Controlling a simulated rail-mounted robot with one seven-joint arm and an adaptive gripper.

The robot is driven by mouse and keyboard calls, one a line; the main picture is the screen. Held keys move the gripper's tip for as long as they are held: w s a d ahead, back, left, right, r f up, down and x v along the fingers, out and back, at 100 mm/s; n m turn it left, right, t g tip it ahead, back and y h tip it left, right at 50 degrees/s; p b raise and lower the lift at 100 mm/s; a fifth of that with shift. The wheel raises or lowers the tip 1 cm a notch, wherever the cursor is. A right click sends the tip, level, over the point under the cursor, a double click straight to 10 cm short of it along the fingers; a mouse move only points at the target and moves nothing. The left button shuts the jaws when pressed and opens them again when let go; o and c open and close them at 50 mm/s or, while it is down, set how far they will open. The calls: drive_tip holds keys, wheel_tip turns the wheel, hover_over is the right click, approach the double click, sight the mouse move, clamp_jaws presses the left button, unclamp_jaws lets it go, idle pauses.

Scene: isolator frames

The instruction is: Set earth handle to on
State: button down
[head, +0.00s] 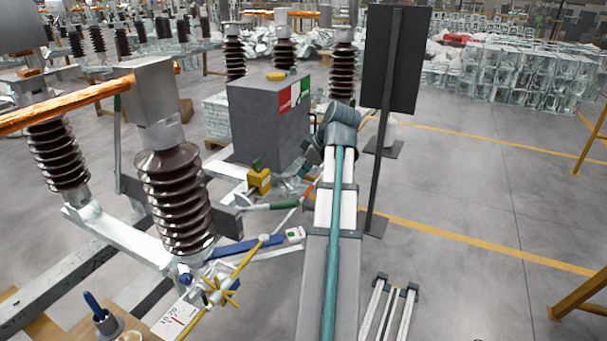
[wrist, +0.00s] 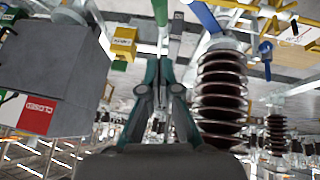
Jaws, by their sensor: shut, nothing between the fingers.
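A green lever handle (head: 285,205), which looks like the earth handle, lies roughly level in the head view, left of my arm. A green bar, apparently the same handle, shows at the top of the wrist view (wrist: 160,11). A blue lever handle (head: 235,248) lies below it, and a blue bar shows in the wrist view (wrist: 206,16). No earth label is legible. My gripper (wrist: 165,63) is shut and empty, with its fingertips just below the green bar in the picture; contact cannot be told.
A yellow block (head: 259,181) with a green knob stands beside the green handle. A grey box (head: 262,125) with red and green signs is behind; its red sign reads CLOSED in the wrist view (wrist: 36,116). Brown insulators (head: 175,195) stand left, a dark panel (head: 393,60) right.

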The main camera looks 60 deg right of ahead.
drive_tip(key=p, duration=0.3)
hover_over(292, 201)
drive_tip(key=s+a, duration=0.1)
drive_tip(key=s, duration=0.1)
wheel_tip(292, 201, down, 7)
drive_tip(key=shift+d+f+p, duration=0.2)
drive_tip(key=shift+f+p, duration=0.15)
drive_tip(key=shift+f, duration=0.85)
drive_tip(key=shift+s+d+f, duration=0.1)
drive_tip(key=shift+d+f, duration=0.1)
drive_tip(key=shift+f, duration=0.6)
